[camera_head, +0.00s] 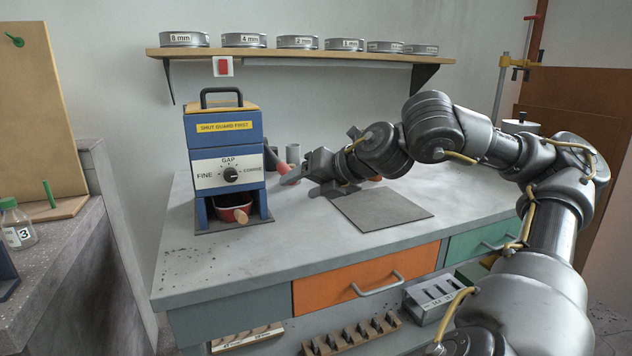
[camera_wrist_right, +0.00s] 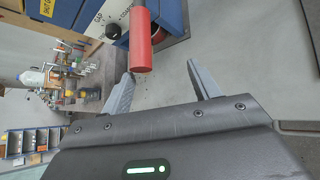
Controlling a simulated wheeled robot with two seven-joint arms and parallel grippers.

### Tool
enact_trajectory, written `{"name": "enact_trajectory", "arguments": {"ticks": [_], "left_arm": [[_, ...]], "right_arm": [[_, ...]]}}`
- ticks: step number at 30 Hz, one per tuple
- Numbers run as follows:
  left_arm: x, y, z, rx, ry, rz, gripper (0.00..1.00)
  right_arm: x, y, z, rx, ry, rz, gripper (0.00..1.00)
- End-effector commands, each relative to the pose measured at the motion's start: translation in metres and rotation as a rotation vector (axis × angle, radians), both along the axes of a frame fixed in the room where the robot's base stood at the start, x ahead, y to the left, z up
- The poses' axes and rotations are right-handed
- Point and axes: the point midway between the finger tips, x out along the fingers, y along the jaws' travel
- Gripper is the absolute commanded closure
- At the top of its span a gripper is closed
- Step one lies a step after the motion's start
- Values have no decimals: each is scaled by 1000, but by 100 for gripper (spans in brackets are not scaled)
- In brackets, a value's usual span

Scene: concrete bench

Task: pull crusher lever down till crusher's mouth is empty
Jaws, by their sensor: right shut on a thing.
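The blue crusher (camera_head: 226,165) stands upright on the bench's left part, with a dial and a "SHUT GUARD FIRST" label. A tan cover with a black handle (camera_head: 221,97) is on top; the inside of its mouth is hidden. The lever's red grip (camera_head: 282,168) sticks out at the crusher's right side; it also shows in the right wrist view (camera_wrist_right: 140,45). My right gripper (camera_head: 293,180) is at the grip's end, with a finger on each side, shut on it. A red pan (camera_head: 233,207) sits in the crusher's bottom opening. My left gripper is out of view.
A flat grey mat (camera_head: 385,211) lies on the bench (camera_head: 290,250) under my right arm. A shelf (camera_head: 300,53) with several labelled sieves hangs above. The bench's front strip is clear.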

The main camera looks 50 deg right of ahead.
Motion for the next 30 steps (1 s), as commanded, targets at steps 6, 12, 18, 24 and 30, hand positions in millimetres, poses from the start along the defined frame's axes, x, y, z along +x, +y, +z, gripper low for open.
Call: {"name": "enact_trajectory", "arguments": {"ticks": [6, 12, 18, 24, 30], "left_arm": [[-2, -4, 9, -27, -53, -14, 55], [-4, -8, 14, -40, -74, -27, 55], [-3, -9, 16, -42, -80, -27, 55], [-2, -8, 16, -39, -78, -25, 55], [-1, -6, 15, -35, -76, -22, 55]], "right_arm": [[-21, -4, 11, -9, 7, -15, 54], [-25, -1, 15, -6, 8, -5, 54], [-26, -1, 15, -6, 7, -5, 54], [-26, -1, 16, -6, 6, -6, 54], [-27, -2, 16, -5, 5, -7, 54]]}}
